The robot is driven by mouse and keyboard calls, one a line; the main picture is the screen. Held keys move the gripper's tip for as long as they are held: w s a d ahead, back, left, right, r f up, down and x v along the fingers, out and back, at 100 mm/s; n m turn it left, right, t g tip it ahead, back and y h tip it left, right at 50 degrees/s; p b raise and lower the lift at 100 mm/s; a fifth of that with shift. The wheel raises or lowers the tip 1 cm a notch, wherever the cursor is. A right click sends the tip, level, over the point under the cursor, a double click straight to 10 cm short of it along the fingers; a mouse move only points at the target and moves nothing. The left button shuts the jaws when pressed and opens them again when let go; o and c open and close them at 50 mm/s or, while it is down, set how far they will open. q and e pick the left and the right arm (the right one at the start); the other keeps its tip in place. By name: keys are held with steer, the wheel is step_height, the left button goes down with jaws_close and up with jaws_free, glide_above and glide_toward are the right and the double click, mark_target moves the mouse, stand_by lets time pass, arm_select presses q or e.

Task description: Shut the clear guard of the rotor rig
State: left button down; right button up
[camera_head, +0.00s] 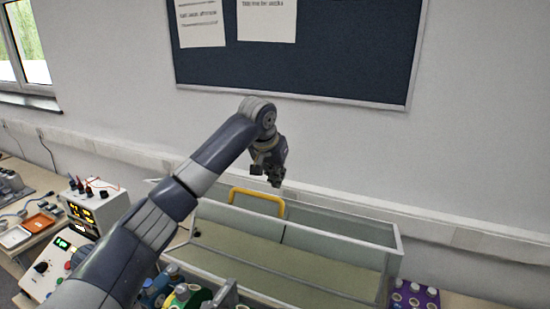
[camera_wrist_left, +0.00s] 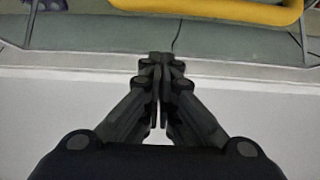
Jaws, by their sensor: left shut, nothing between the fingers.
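The clear guard (camera_head: 345,262) is a large see-through box with pale edges, across the lower middle of the head view. It appears tipped back and open behind the rotor rig (camera_head: 185,294), which shows only in part at the bottom edge. A yellow handle (camera_head: 257,196) sits on the guard's far upper side; it also shows in the left wrist view (camera_wrist_left: 215,10). My left gripper (camera_head: 269,180) is just above the handle, apart from it. Its fingers (camera_wrist_left: 161,62) are together and empty, pointing toward the guard's edge. My right gripper is out of view.
A white power unit (camera_head: 95,205) and a control panel with knobs (camera_head: 50,268) stand at left. An orange tray (camera_head: 40,222) lies beyond them. A purple block with several round pieces (camera_head: 415,297) is at lower right. The wall is close behind the guard.

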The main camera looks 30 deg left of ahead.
arm_select(q)
steer(key=s, duration=0.1)
steer(key=s+p, duration=0.1)
steer(key=s, duration=0.1)
steer(key=shift+r, duration=0.2)
steer(key=shift+s, duration=0.25)
steer(key=shift+s+f, duration=0.1)
steer(key=shift+f, duration=0.15)
steer(key=shift+d, duration=0.1)
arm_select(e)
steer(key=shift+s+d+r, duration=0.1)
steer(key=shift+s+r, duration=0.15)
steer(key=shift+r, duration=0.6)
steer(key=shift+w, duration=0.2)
